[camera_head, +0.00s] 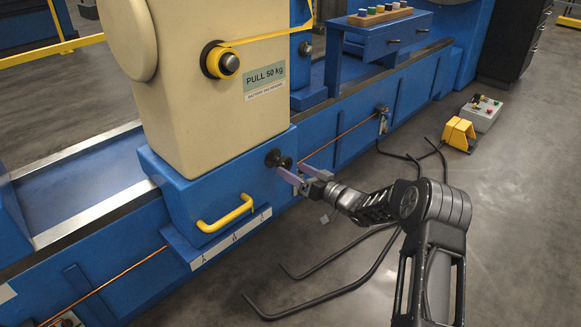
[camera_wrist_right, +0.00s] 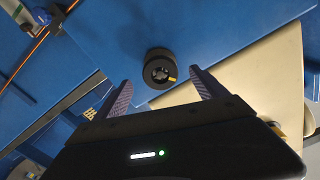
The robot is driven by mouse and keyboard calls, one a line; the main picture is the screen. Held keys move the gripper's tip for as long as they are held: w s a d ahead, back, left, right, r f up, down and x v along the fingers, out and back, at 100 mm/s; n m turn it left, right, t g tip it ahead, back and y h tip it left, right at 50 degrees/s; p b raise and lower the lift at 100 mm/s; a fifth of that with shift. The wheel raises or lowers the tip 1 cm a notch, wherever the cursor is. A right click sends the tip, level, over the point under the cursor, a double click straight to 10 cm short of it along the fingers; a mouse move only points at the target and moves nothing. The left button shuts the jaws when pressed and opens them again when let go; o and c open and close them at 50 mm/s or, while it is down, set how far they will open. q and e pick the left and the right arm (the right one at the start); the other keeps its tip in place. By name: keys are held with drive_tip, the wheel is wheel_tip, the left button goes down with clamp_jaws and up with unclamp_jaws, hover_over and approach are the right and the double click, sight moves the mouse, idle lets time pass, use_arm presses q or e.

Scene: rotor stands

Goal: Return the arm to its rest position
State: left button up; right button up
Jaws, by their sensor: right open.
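My right gripper (camera_head: 290,171) is in the middle of the head view, its two fingers apart, at the blue base of the cream rotor stand (camera_head: 208,110). A black round knob (camera_head: 279,159) sticks out of that base just beyond the fingertips. In the right wrist view my right gripper (camera_wrist_right: 160,92) shows both fingers spread, with the knob (camera_wrist_right: 159,70) ahead of and between them. Nothing is held. I cannot tell whether a fingertip touches the knob. My left gripper is not in view.
A yellow handle (camera_head: 225,214) is on the stand's front. A blue bed (camera_head: 110,235) runs behind. A yellow pedal (camera_head: 459,134) and control box (camera_head: 481,112) are at the right.

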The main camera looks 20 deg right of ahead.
drive_tip(key=shift+s+d, duration=0.1)
drive_tip(key=shift+s, duration=0.2)
drive_tip(key=shift+f+b, duration=0.15)
drive_tip(key=shift+b, duration=0.15)
drive_tip(key=n+b, duration=0.8)
drive_tip(key=b, duration=0.1)
drive_tip(key=n+b, duration=0.5)
drive_tip(key=shift+f, duration=0.3)
drive_tip(key=shift+r+n+p, duration=0.3)
drive_tip(key=shift+r+n, duration=0.15)
drive_tip(key=shift+n, duration=1.05)
drive_tip(key=shift+w, duration=0.15)
